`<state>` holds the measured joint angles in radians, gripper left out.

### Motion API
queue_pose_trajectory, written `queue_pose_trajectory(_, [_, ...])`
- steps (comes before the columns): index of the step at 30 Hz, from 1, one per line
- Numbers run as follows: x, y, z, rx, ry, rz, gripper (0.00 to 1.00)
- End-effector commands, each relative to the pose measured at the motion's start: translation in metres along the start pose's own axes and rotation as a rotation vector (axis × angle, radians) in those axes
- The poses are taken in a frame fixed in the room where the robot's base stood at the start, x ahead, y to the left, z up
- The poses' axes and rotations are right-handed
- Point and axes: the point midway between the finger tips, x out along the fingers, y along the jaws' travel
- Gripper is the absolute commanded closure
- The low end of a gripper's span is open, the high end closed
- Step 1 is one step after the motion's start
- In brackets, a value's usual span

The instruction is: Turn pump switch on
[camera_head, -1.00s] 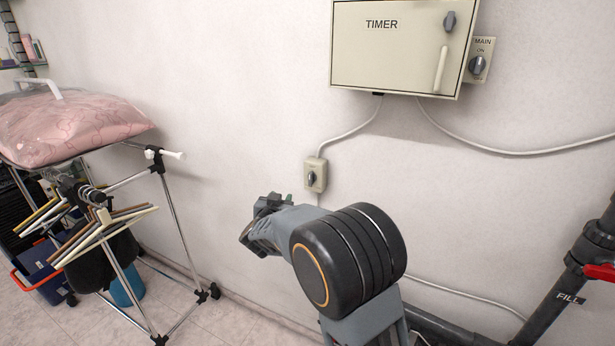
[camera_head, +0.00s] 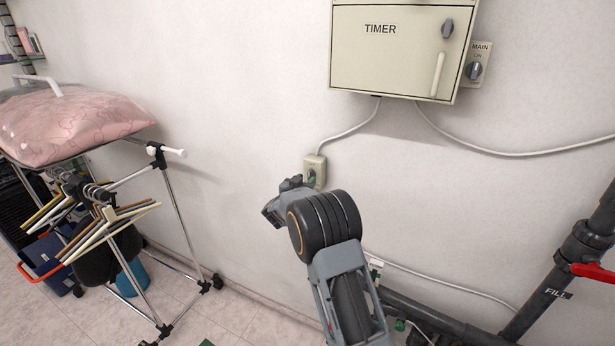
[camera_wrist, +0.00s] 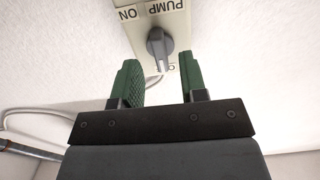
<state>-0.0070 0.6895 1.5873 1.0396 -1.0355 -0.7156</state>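The pump switch is a small beige box (camera_head: 316,163) on the wall below the timer box; its lower part is partly hidden by my gripper in the head view. In the wrist view its plate (camera_wrist: 152,17) reads PUMP and ON, upside down, with a grey rotary knob (camera_wrist: 159,44). My gripper (camera_wrist: 159,72) is open, its two green fingers apart with nothing between them. The knob lies just beyond the fingertips, roughly in line with the gap. In the head view my gripper (camera_head: 310,179) is right at the switch's lower part.
A timer box (camera_head: 395,50) and a MAIN switch (camera_head: 475,68) are above right. Cables run along the wall. Dark pipes (camera_head: 560,265) with a red handle (camera_head: 590,270) stand at the right. A rack with hangers (camera_head: 110,225) and a pink bag (camera_head: 70,125) is at the left.

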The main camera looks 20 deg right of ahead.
Motion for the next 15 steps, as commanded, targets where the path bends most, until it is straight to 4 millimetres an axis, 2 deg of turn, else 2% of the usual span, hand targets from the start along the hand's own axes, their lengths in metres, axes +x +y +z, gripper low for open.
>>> queue_pose_trajectory(6, [0.018, 0.000, 0.000, 0.000, -0.001, 0.000, 0.61])
queue_pose_trajectory(15, [0.023, 0.000, 0.000, 0.000, -0.001, 0.000, 0.61])
